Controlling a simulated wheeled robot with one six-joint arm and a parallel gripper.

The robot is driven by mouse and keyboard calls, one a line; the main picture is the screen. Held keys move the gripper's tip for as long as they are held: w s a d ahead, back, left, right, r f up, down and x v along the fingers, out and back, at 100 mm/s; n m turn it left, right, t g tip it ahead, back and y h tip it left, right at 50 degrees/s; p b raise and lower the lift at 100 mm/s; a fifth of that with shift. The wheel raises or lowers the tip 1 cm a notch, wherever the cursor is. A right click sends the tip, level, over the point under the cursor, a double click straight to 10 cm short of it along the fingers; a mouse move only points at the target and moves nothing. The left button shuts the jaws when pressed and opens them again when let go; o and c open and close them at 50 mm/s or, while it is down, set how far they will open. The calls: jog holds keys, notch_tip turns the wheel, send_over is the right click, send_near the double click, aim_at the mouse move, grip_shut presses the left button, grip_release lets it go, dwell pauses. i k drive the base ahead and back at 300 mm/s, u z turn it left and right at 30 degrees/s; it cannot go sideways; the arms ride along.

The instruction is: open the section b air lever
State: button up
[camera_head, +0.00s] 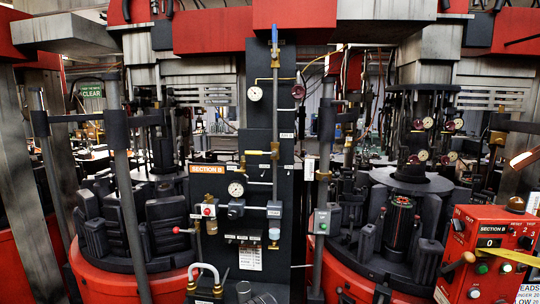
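A dark upright panel (258,120) stands at the centre, with an orange "SECTION B" label (207,169) at its left edge. A grey vertical pipe runs up it. A blue lever (274,35) stands upright at the top of this pipe. A yellow lever (258,152) lies about horizontal across the panel at mid-height. A lever with a red ball knob (177,230) sticks out to the left lower down. I cannot read which of these is the air lever. My gripper is not in view.
Round red-based mould machines stand left (165,278) and right (385,270) of the panel. Grey posts (125,190) rise in front of them. A red "SECTION B" control box (490,250) fills the lower right.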

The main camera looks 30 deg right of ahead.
aim_at(274, 153)
jog(key=z, duration=0.35)
jog(key=i, duration=0.65)
jog(key=u, duration=1.45)
